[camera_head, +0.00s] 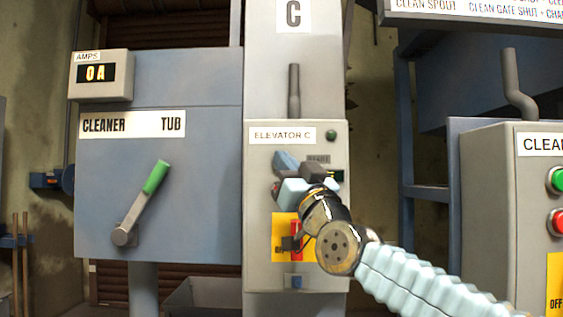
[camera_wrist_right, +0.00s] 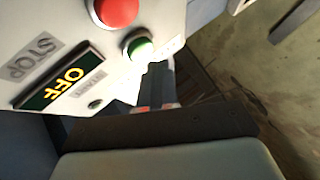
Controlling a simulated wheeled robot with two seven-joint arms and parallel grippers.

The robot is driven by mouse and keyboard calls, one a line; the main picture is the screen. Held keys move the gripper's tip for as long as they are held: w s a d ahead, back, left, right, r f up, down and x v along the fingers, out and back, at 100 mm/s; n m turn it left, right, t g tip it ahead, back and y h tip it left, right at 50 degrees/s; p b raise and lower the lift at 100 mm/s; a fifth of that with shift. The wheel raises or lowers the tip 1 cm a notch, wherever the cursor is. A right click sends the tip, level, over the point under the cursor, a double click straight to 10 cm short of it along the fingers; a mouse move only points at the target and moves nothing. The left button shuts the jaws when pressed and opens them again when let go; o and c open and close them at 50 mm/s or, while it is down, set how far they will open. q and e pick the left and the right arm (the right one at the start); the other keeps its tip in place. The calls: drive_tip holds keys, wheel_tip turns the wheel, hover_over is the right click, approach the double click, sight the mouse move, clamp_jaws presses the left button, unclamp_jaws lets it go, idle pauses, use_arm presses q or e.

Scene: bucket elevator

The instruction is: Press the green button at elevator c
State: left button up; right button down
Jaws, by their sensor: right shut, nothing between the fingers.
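The grey elevator C control box (camera_head: 258,222) stands in the middle of the head view, with its "ELEVATOR C" label (camera_head: 282,135) near the top. My right gripper (camera_head: 302,174) is in front of its upper half and hides the green button there. In the right wrist view the green button (camera_wrist_right: 139,46) sits beside the red button (camera_wrist_right: 117,10) on the white panel face. The shut, empty fingers (camera_wrist_right: 157,82) end very close to the green button; I cannot tell whether they touch it. My left gripper is out of view.
A display reading OFF (camera_wrist_right: 65,88) and a STOP label (camera_wrist_right: 34,60) are beside the buttons. A yellow plate with a red switch (camera_head: 296,226) is below my gripper. The Cleaner Tub box (camera_head: 200,190) is left; another button box (camera_head: 495,190) is right.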

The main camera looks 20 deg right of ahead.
drive_tip(key=shift+w, duration=0.15)
drive_tip(key=shift+w+d, duration=0.1)
drive_tip(key=shift+w, duration=0.2)
drive_tip(key=shift+w+d, duration=0.15)
drive_tip(key=shift+w, duration=0.3)
idle(0.9)
drive_tip(key=shift+s, duration=0.15)
idle(0.3)
drive_tip(key=shift+s+a, duration=0.25)
drive_tip(key=shift+s, duration=0.45)
drive_tip(key=shift+s+a, duration=0.25)
drive_tip(key=shift+s, duration=0.55)
drive_tip(key=shift+s+a, duration=0.2)
drive_tip(key=shift+s, duration=0.6)
drive_tip(key=shift+s+a, duration=0.25)
drive_tip(key=shift+s, duration=0.55)
